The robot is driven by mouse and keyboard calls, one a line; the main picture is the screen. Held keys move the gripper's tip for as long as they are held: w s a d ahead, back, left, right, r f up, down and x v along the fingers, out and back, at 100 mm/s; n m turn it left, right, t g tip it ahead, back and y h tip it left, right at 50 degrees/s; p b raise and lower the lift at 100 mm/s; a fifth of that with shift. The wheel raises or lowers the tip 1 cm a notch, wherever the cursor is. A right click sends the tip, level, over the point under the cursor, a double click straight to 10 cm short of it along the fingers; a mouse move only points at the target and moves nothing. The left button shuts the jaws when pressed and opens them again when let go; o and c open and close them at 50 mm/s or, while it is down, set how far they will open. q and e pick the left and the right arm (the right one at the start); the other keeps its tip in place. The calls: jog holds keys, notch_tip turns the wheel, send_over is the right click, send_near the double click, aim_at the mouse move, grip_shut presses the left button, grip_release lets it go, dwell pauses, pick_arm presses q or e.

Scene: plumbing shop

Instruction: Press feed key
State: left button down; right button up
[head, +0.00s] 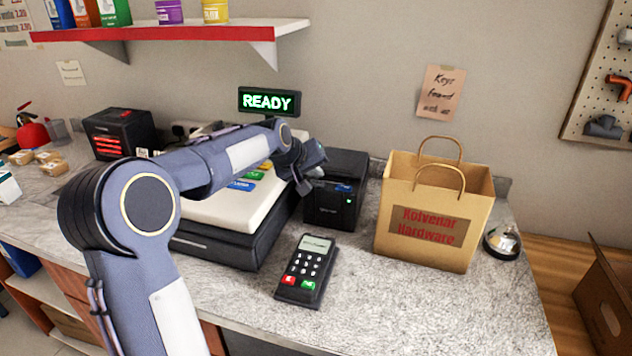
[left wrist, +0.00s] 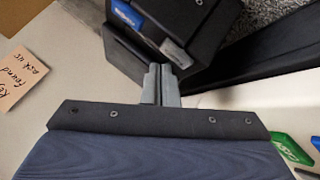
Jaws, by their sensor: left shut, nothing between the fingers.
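The black receipt printer (head: 334,215) stands on the counter to the right of the cash register. A small blue patch, which looks like the feed key (head: 344,188), shows on its upper front edge. In the left wrist view the printer (left wrist: 190,25) is at the top, with a blue patch (left wrist: 125,15) on it. My left gripper (head: 319,168) is shut and empty, over the printer's left part. Its fingertips (left wrist: 161,68) point toward the printer in the left wrist view; I cannot tell whether they touch it. My right gripper is not in view.
The cash register (head: 215,210) with coloured keys sits left of the printer, under my left arm. A display (head: 268,101) reads READY. A card terminal (head: 306,270) lies in front, and a paper bag (head: 430,200) stands to the right.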

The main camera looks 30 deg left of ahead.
aim_at(315, 186)
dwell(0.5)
pick_arm(q)
jog(key=shift+f+b, duration=0.35)
jog(key=shift+f, duration=0.25)
dwell(0.4)
jog(key=shift+r+p, duration=0.4)
jog(key=shift+r, duration=0.3)
notch_tip(315, 186, up, 6)
jog(key=p, duration=0.5)
